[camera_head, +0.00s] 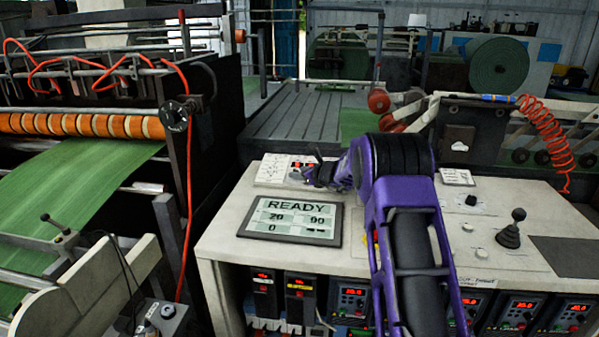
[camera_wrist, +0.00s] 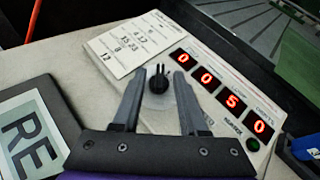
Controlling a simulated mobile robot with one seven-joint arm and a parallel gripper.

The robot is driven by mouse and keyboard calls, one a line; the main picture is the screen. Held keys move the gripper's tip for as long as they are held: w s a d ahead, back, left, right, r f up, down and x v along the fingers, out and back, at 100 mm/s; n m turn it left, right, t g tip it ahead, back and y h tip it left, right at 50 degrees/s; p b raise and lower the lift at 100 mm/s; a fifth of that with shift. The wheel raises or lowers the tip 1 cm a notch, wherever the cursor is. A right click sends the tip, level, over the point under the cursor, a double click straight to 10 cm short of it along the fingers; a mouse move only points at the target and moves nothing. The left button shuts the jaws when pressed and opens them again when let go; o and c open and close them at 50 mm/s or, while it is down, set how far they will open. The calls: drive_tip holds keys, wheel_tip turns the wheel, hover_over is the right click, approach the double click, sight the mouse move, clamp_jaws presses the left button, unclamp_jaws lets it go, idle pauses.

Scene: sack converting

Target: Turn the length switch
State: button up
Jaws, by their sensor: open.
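A small black rotary switch (camera_wrist: 158,82) with a pointed grip stands on a pale counter panel (camera_wrist: 222,88). I take it for the length switch, though no label for it is readable. Beside it, red digits (camera_wrist: 218,89) read 0 0 5 0. My gripper (camera_wrist: 160,76) is open, with one finger on each side of the switch in the wrist view; I cannot tell whether either finger touches it. In the head view my gripper (camera_head: 312,174) is at the back of the white console, over the counter panel, and the switch is hidden.
A screen (camera_head: 292,220) reading READY lies in front of my gripper. A handwritten card (camera_wrist: 131,44) lies beside the digits. A joystick (camera_head: 511,230) and a black knob (camera_head: 471,200) stand on the console (camera_head: 225,225) to the right. Green sheet (camera_head: 75,185) runs through rollers at left.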

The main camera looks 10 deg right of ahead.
drive_tip(key=shift+w+a+f, duration=0.1)
drive_tip(key=shift+w, duration=0.1)
clamp_jaws()
drive_tip(key=shift+f+b, duration=0.15)
drive_tip(key=shift+b, duration=0.5)
